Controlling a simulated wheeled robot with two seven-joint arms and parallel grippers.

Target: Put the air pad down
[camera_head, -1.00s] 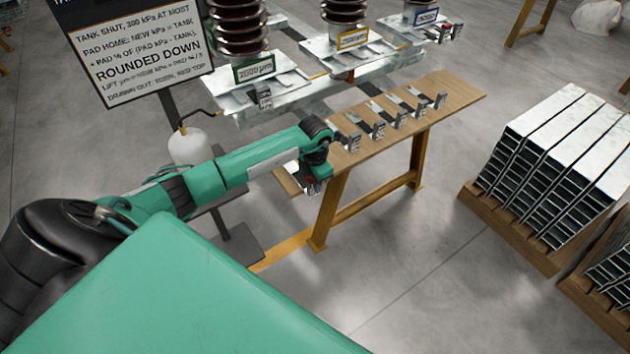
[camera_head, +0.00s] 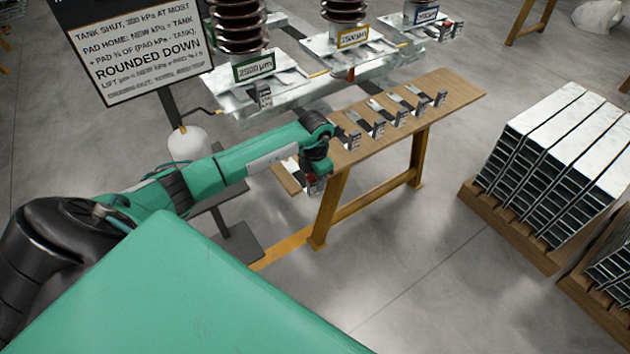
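My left gripper (camera_head: 315,184) hangs at the end of the green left arm, beside the near-left end of the wooden bench (camera_head: 455,95). Its fingers are small and dark with a little red, and I cannot tell whether they are open, shut or holding something. Several small metal pieces with dark strips and printed tags, one of them here (camera_head: 354,140), lie in a row on the bench. I cannot tell for sure which thing is the air pad. My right gripper is out of view.
Metal plates with tags and dark ribbed columns (camera_head: 240,25) stand behind the bench. A lettered sign (camera_head: 135,50) and a white tank (camera_head: 188,143) are at left. Stacked metal channels (camera_head: 560,150) on wood stand at right. The floor between is clear.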

